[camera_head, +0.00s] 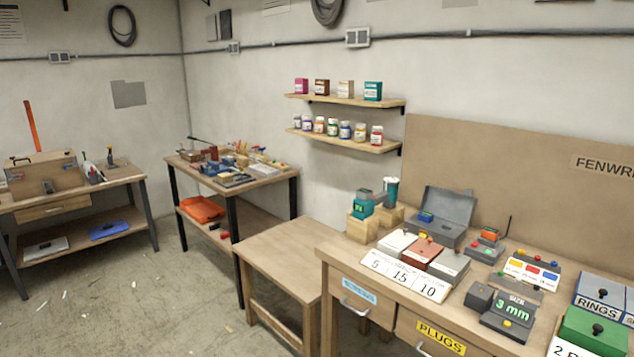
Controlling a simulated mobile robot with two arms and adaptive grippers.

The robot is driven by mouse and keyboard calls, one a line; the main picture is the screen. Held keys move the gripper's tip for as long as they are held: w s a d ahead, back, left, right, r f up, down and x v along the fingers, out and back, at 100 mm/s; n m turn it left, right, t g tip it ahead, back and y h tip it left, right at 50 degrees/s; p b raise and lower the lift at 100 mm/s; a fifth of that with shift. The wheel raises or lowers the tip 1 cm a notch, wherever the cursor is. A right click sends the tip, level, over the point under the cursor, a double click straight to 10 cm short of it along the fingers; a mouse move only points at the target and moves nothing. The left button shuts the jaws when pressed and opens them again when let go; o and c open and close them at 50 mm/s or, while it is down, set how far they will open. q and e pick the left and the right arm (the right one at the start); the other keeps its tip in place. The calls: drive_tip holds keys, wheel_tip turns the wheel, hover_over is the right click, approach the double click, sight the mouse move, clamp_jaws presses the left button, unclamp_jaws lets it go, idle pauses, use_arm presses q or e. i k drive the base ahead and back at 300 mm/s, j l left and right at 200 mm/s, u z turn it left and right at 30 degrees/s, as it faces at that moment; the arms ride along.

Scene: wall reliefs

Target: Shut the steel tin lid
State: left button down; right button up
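A grey steel tin (437,236) stands at the back of the workbench on the right, near the wall board. Its lid (449,205) is open and stands upright, leaning back at the rear of the tin. A small blue item (426,216) with a green top shows at the tin's left side, seemingly inside it. The small boxes in front hide part of the tin's front. Neither of my grippers shows in this view.
White, red-brown and grey boxes (421,251) with number cards 5, 15 and 10 stand before the tin. A green device (363,204) on wooden blocks stands left. A 3 mm display (512,313) and green box (592,332) are nearer. A lower table (285,260) is bare.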

sight(446, 204)
drive_tip(key=z, duration=0.8)
drive_tip(key=i+j, duration=0.05)
